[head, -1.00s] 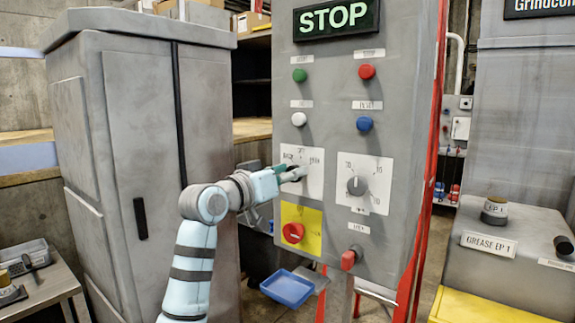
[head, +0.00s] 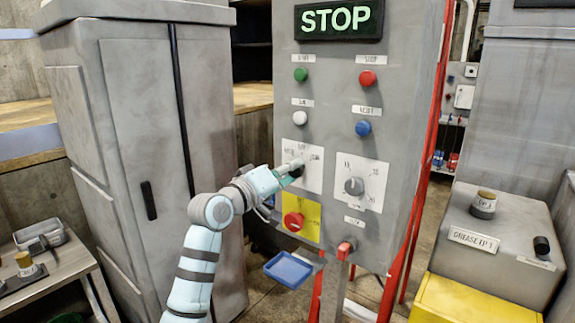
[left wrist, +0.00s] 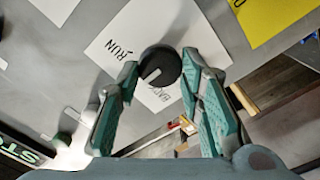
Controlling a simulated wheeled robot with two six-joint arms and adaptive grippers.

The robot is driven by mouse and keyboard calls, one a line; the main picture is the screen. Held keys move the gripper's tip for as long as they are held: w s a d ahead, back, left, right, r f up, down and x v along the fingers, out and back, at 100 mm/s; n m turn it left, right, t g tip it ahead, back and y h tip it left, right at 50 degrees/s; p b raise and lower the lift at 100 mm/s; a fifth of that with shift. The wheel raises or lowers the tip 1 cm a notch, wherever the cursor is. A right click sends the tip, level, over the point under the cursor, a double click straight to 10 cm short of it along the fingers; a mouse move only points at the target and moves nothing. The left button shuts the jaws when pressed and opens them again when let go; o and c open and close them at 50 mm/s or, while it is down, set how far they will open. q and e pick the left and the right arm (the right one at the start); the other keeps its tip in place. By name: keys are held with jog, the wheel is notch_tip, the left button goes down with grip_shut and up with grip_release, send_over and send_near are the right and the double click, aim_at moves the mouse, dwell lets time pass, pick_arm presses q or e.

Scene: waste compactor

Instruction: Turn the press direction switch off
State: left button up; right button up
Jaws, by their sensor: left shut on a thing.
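The press direction switch is a round black knob (left wrist: 162,65) with a pale pointer line, on a white label plate (left wrist: 108,47) lettered RUN on one side and apparently BACK on another. In the left wrist view the pointer lies toward the lower left, between those words. My left gripper (left wrist: 160,66) has its two green-padded fingers on either side of the knob, shut on it. My right gripper is not in view.
The panel carries a lit STOP sign (head: 338,19), green (head: 300,75), red (head: 367,78), white (head: 300,118) and blue (head: 363,128) buttons, a grey dial (head: 354,187) and a red emergency button (head: 293,222) on yellow. A grey cabinet (head: 125,150) stands left.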

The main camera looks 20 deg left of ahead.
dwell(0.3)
pick_arm(q)
jog(key=o, duration=1.1)
jog(key=shift+o, duration=0.2)
jog(key=v, duration=1.2)
jog(key=shift+f, duration=0.1)
